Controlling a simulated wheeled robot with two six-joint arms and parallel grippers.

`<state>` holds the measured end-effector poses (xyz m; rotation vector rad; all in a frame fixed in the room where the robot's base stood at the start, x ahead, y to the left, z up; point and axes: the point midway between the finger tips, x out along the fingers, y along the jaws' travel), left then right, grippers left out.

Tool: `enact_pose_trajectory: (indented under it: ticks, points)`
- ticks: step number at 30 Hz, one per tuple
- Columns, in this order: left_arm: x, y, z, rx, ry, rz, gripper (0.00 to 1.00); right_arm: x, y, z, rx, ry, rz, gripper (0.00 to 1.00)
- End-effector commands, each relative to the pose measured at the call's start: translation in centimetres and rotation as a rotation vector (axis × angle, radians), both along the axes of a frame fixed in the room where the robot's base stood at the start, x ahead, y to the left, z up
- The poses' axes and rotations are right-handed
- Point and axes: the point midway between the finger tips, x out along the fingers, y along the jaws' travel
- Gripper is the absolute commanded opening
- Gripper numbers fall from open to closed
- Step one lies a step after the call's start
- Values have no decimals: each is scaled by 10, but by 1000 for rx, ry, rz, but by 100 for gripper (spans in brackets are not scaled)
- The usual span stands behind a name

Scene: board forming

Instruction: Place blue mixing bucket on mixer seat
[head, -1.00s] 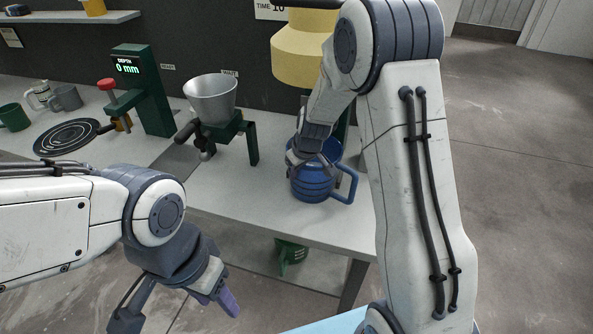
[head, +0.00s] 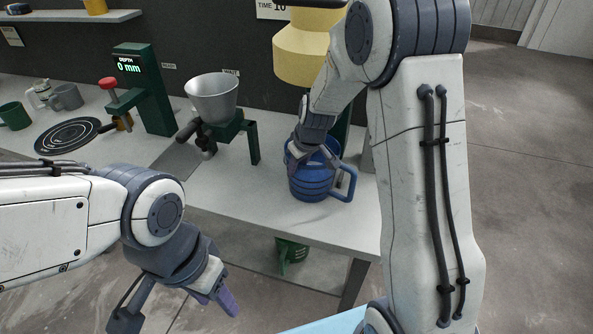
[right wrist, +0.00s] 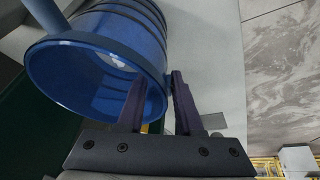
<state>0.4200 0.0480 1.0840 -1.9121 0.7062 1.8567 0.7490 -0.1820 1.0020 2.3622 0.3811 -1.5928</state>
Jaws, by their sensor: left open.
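The blue mixing bucket (head: 312,186) stands near the front right of the bench, its handle to the right. It fills the upper left of the right wrist view (right wrist: 95,72), its open mouth facing the camera. My right gripper (head: 301,158) is at the bucket's rim. In the right wrist view its fingers (right wrist: 160,90) straddle the wall, one over the mouth and one outside. I cannot tell if they are clamped. The yellow mixer (head: 300,55) stands behind the bucket; its seat is hidden by my arm and the bucket. My left gripper (head: 216,294) is open and empty before the bench.
A grey hopper (head: 211,97) on a green stand is left of the bucket. A green depth gauge (head: 148,90), a black round plate (head: 68,135) and mugs (head: 66,97) are further left. Bare bench top (head: 250,195) lies left of the bucket. A green object (head: 291,252) sits below.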

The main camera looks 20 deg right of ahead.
Motion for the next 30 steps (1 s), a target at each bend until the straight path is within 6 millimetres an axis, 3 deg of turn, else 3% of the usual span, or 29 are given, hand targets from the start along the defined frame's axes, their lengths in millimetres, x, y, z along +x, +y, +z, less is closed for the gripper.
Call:
enact_pose_trajectory:
  ticks: [3,10,19,23,26,27,30]
  points:
    - [0,0,-2,0,0,0,50,-9,-2,28,0,-7,-1,34]
    - [0,0,-5,0,0,0,50,-25,-5,66,-1,-5,0,34]
    - [0,0,-5,0,0,0,50,-33,-6,82,0,0,1,34]
    - [0,0,-5,0,0,0,50,-48,18,85,10,20,28,34]
    - [0,0,-5,0,0,0,50,-90,64,89,30,72,82,34]
    - [0,0,-5,0,0,0,50,-117,86,90,37,104,112,34]
    - [0,0,-5,0,0,0,50,-190,125,90,38,189,176,34]
